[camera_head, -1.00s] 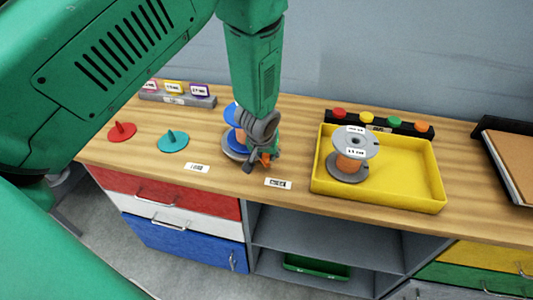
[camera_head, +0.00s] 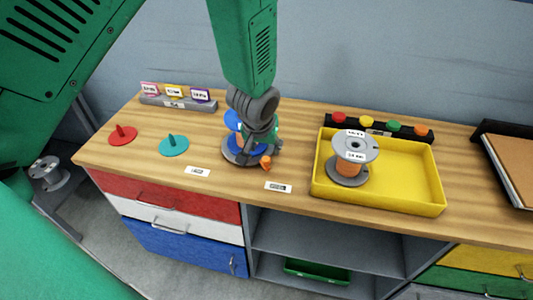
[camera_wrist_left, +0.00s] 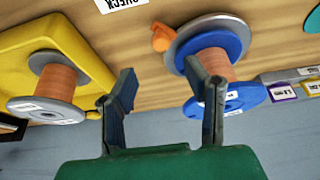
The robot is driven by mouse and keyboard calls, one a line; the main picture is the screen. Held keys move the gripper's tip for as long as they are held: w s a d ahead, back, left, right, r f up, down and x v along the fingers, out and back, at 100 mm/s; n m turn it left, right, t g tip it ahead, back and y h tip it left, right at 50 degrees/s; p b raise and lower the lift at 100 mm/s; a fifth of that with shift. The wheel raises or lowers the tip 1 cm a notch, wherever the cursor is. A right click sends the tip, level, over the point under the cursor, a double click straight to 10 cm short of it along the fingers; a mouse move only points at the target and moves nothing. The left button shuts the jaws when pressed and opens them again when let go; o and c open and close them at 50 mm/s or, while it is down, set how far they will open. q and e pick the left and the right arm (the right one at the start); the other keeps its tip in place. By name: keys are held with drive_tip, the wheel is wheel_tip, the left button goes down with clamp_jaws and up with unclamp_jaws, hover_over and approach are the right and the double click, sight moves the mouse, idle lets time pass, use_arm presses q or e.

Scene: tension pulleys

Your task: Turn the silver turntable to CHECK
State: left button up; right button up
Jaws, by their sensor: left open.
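The silver turntable (camera_head: 229,152) is a round disc near the counter's front edge, carrying a blue spool (camera_head: 232,120) wound with orange. In the left wrist view the turntable (camera_wrist_left: 184,42) and spool (camera_wrist_left: 238,50) are clear. Its orange pointer (camera_head: 266,163) is at the front right of the disc, on the side of the CHECK label (camera_head: 278,187). That label is partly cut off in the wrist view (camera_wrist_left: 122,3). My left gripper (camera_wrist_left: 160,72) is open with nothing between its fingers. In the head view it (camera_head: 255,143) covers part of the spool and disc.
A second label (camera_head: 197,172) lies left of CHECK. A yellow tray (camera_head: 405,203) with a grey spool (camera_head: 352,168) stands to the right. Teal (camera_head: 174,146) and red (camera_head: 122,136) discs with upright pegs lie left. A grey label block (camera_head: 178,103) stands behind.

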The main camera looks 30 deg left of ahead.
use_arm(q)
drive_tip(key=v, duration=0.3)
drive_tip(key=shift+s+d+r, duration=0.1)
drive_tip(key=shift+d+r, duration=0.05)
drive_tip(key=shift+r, duration=0.15)
